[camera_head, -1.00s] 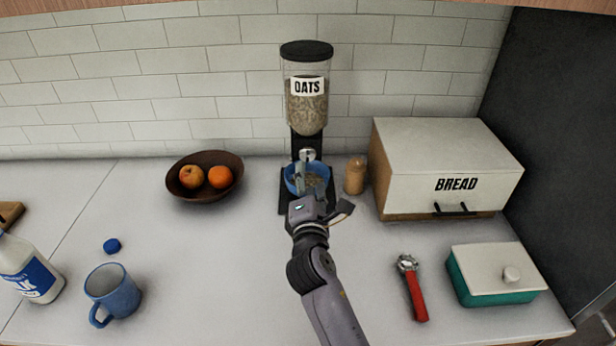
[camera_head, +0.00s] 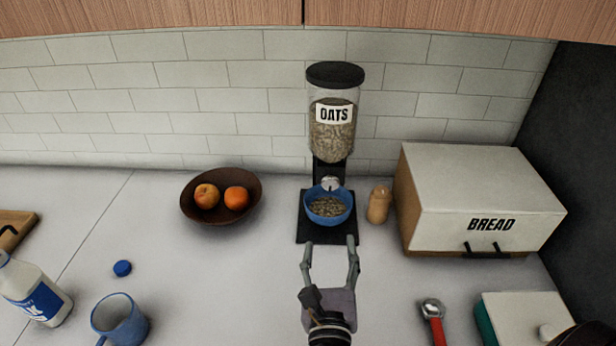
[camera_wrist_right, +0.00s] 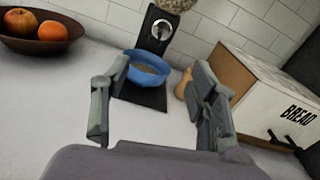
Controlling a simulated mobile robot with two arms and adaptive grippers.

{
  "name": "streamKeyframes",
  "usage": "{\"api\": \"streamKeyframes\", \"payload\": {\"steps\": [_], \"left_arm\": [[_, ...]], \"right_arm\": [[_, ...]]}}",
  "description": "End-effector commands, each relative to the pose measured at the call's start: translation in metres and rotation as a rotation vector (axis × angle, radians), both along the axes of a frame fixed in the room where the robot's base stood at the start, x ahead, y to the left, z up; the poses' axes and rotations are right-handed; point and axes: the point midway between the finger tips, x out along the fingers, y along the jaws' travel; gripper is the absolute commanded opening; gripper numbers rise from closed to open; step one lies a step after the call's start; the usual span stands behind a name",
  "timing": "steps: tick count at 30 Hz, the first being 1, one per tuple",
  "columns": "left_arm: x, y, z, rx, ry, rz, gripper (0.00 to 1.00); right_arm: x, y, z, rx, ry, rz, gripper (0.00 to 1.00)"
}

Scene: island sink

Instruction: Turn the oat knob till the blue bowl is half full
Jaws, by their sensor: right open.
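The oat dispenser (camera_head: 333,125) stands against the tiled wall, with oats in its clear hopper and a black lid. Its silver knob (camera_head: 331,183) is low on the front, and it also shows in the right wrist view (camera_wrist_right: 161,29). The blue bowl (camera_head: 328,219) sits upright on the black base (camera_head: 312,236) under the dispenser, with oats (camera_head: 327,207) inside. The bowl also shows in the right wrist view (camera_wrist_right: 147,79). My right gripper (camera_head: 331,243) is open and empty, in front of the bowl and apart from the knob. My left gripper is not in view.
A brown fruit bowl (camera_head: 222,212) is to the left. A small tan shaker (camera_head: 379,205) and the bread box (camera_head: 480,195) are to the right. The counter's middle is clear.

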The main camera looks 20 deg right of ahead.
Motion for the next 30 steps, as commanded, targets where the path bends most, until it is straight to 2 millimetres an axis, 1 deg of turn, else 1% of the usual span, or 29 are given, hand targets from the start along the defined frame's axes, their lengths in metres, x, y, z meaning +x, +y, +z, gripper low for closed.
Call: {"api": "streamKeyframes", "payload": {"steps": [1, 3, 5, 8, 14, 24, 30], "left_arm": [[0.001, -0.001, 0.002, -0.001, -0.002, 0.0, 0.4], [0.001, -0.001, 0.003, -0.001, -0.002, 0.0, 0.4], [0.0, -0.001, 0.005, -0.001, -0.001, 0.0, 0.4], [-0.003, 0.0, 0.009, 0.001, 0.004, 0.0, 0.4], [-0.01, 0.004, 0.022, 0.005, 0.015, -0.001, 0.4], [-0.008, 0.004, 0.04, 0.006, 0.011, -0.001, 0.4], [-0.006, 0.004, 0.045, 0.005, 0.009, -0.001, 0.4]], "right_arm": [[-0.007, -0.001, 0.002, -0.035, 0.017, -0.003, 0.54], [-0.009, -0.002, 0.004, -0.062, 0.027, -0.006, 0.54], [-0.005, -0.004, 0.005, -0.069, 0.028, -0.008, 0.54], [0.008, -0.01, 0.006, -0.068, 0.025, -0.008, 0.54], [0.046, -0.029, 0.008, -0.066, 0.024, -0.009, 0.54], [0.112, -0.06, 0.005, -0.063, 0.025, -0.008, 0.54], [0.137, -0.072, 0.004, -0.063, 0.026, -0.007, 0.54]]}}
